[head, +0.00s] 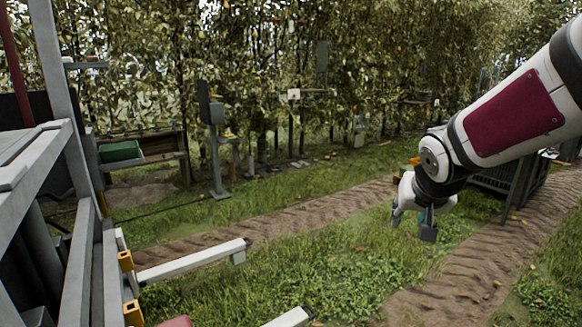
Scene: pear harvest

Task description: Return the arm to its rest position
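My arm (510,110) reaches in from the upper right of the head view, white with a dark red panel. It bends down at a joint to my gripper (413,232), which hangs over the grass between the two dirt tracks. Two dark finger parts show apart, one at the left and one at the right. I see no fruit between them, though the gripper is small and partly shaded.
A dark slatted crate (510,185) stands behind my arm at the right. A grey post with boxes (214,140) and a bench with a green crate (120,152) stand left of centre. Leafy pear trees (300,60) line the back.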

